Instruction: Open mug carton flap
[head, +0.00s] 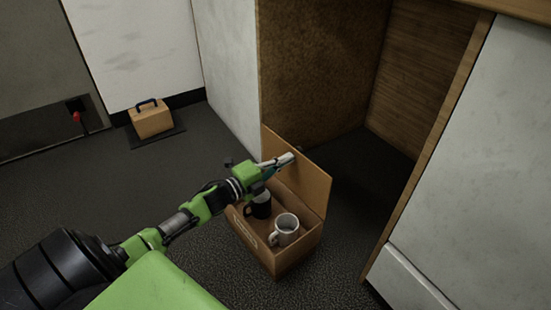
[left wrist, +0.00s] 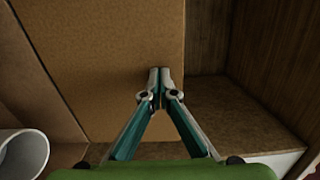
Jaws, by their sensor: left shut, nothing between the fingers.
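The mug carton (head: 278,262) is a brown cardboard box on the dark floor. Its flap (head: 308,178) stands raised at the back edge, and it fills much of the left wrist view (left wrist: 120,60). Inside are a white mug (head: 285,230) at the front and a black mug (head: 260,206) behind it to the left. The white mug's rim also shows in the left wrist view (left wrist: 22,152). My left gripper (head: 290,159) is shut and empty, with its tips at the inner face of the flap; I cannot tell whether they touch. My right gripper is out of view.
An open wooden cabinet recess (head: 325,75) lies behind the carton. A white cabinet front (head: 480,170) stands close on the right. A small tan box with a blue handle (head: 151,119) sits on a dark mat at the back left. The floor to the left is clear.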

